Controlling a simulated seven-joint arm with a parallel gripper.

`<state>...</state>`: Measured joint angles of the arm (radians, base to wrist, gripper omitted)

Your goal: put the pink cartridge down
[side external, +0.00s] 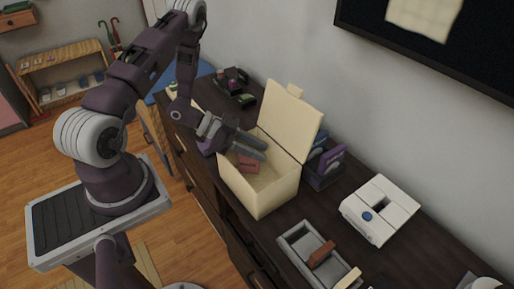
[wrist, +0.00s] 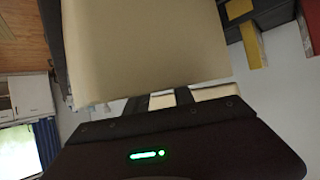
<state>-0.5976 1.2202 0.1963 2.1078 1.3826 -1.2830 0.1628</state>
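A reddish-pink cartridge (side external: 248,165) is inside the cream box (side external: 262,197), near its left inner wall. The box stands on the dark counter with its lid (side external: 291,118) raised. My gripper (side external: 264,149) reaches into the box opening from the left, just above the cartridge. Its two grey fingers look apart, with no cartridge seen between them. Whether a finger touches the cartridge is unclear. In the wrist view a large cream surface (wrist: 145,45) fills the middle, and the cartridge is not visible there.
Right of the box are a dark purple holder (side external: 325,168), a white box with a blue knob (side external: 379,209) and a grey tray (side external: 305,243) with a brown block (side external: 321,254). Small dark items (side external: 233,85) lie on the counter behind. The wall runs close behind the lid.

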